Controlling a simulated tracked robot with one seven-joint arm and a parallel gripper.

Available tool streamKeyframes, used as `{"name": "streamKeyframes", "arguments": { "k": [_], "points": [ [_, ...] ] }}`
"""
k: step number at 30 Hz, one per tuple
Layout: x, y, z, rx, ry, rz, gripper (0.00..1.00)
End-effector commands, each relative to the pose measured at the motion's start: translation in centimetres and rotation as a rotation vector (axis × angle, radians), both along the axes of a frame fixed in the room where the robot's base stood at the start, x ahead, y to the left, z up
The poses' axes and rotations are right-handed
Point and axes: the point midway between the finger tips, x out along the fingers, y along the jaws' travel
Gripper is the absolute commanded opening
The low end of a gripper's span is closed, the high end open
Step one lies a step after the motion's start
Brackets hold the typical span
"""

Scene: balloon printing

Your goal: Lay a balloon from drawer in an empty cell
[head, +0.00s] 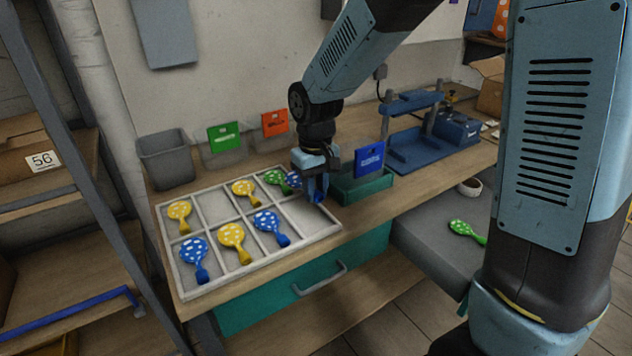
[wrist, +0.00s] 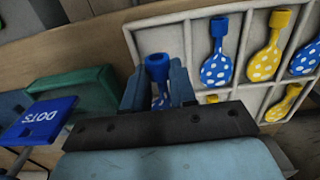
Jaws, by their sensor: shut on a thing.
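My gripper (head: 318,194) is shut on a blue balloon with white dots. In the wrist view the balloon's blue neck (wrist: 157,68) stands up between the fingers, and its dotted body is mostly hidden below. The gripper is over the right end of the white divided tray (head: 215,283), by the empty front-right cell (head: 312,218). Whether the balloon touches the tray cannot be told. Other cells hold blue, yellow and green dotted balloons. A back-row cell (head: 213,207) second from left also looks empty. The teal drawer (head: 270,303) with a grey handle is under the table.
A green bin (head: 362,190) with a blue DOTS card (head: 369,160) stands just right of my gripper. A blue press (head: 425,140) is farther right. A green dotted balloon (head: 466,231) lies on a grey surface at right. A grey bin (head: 166,160) stands behind the tray.

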Motion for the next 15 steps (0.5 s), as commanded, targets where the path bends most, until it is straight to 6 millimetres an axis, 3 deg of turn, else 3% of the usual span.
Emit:
{"name": "streamKeyframes", "arguments": {
  "k": [15],
  "points": [
    [0.2, -0.4, -4.9, -0.001, 0.001, -0.009, 0.09]
  ]
}}
